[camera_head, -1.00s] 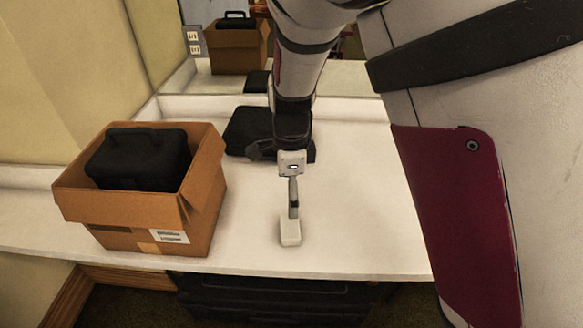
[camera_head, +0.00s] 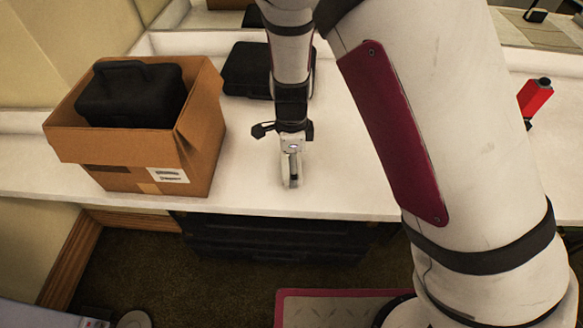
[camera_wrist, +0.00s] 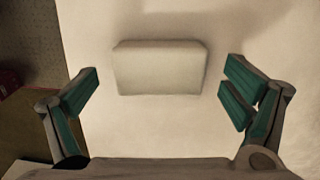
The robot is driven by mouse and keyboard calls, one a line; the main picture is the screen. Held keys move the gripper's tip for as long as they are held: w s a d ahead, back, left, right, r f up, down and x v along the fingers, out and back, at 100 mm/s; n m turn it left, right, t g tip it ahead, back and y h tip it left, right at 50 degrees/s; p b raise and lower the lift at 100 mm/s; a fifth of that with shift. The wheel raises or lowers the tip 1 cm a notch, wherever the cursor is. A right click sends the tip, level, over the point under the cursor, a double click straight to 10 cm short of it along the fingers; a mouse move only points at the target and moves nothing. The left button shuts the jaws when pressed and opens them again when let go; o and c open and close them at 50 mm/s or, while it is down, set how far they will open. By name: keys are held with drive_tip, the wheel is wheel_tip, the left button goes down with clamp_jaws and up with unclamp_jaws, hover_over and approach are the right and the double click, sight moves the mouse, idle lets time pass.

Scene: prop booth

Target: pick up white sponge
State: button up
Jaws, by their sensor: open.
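The white sponge (camera_wrist: 160,67) is a pale block lying on the white counter. In the wrist view it sits between my gripper's green-padded fingers, slightly beyond their tips, with a gap on each side. In the head view the sponge (camera_head: 284,177) is mostly hidden behind my gripper (camera_head: 293,180), which points down at it near the counter's front edge. My gripper (camera_wrist: 161,82) is open and holds nothing.
A cardboard box (camera_head: 120,150) with a black case (camera_head: 130,95) inside stands left on the counter (camera_head: 245,190). Another black case (camera_head: 248,70) lies behind my arm. A red object (camera_head: 534,97) is at the right. Black drawers (camera_head: 270,238) are below.

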drive_tip(key=shift+f, duration=0.85)
drive_tip(key=c, duration=1.1)
drive_tip(key=shift+c, duration=0.2)
drive_tip(key=shift+r, duration=0.55)
drive_tip(key=r, duration=0.2)
drive_tip(key=shift+s+d+r, duration=0.1)
drive_tip(key=shift+s+r, duration=0.25)
drive_tip(key=shift+s, duration=0.05)
drive_tip(key=s+d+r+p, duration=0.1)
drive_tip(key=s+d, duration=0.3)
drive_tip(key=s, duration=1)
drive_tip(key=shift+s+d+r, duration=0.15)
drive_tip(key=shift+s, duration=0.15)
